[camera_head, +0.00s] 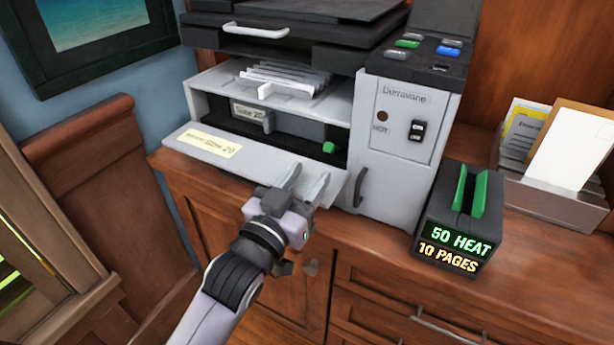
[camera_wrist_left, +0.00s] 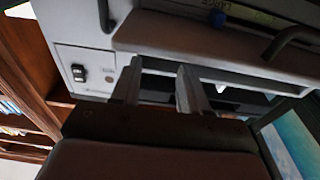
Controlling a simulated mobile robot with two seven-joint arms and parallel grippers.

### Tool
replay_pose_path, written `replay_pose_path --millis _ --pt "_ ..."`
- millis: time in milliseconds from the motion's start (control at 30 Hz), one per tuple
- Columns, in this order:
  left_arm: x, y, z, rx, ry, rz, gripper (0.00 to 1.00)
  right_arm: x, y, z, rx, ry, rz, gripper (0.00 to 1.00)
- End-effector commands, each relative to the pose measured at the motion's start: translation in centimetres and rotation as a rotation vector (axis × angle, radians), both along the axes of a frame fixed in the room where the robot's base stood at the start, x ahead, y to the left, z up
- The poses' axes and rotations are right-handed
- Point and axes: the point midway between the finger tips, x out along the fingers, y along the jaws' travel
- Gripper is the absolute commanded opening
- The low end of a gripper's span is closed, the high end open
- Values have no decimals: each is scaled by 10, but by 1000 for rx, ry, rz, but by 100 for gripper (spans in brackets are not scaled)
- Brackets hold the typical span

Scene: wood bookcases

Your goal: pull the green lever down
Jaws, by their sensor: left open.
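The green lever (camera_head: 328,147) is a small green tab inside the dark open front bay of the grey machine (camera_head: 400,130), at the bay's right end. My left gripper (camera_head: 306,178) is open and empty, in front of the bay over the lowered front flap (camera_head: 240,155). In the picture, its fingertips are below and left of the lever, apart from it. The left wrist view shows both fingers (camera_wrist_left: 160,75) spread, pointing toward the machine. I cannot make out the lever there. My right gripper is not in view.
A dark block with green upright plates (camera_head: 462,215) reads "50 HEAT, 10 PAGES" on the cabinet top, right of the machine. A paper holder (camera_head: 555,195) stands farther right. A black handle (camera_head: 360,187) and a switch (camera_head: 417,130) are on the machine's front.

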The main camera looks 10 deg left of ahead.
Motion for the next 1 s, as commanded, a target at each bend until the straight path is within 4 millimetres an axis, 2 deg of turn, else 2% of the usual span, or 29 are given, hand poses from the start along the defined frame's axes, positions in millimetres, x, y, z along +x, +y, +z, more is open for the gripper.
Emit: replay_pose_path --millis 167,400,533,667,800,900,1000 --pt "1 -10 11 -4 5 -32 30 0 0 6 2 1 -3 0" --pt "-1 -67 59 13 120 -215 30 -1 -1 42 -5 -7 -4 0" --pt "-2 -79 64 64 240 -247 30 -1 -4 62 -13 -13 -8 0" --pt "4 -65 60 117 355 -195 30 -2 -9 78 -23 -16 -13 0" --pt "13 -35 55 152 440 -95 30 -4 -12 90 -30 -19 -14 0" --pt "18 -17 52 160 473 -36 30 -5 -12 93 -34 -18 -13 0" --pt "21 -7 50 162 489 -4 30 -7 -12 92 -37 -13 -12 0"
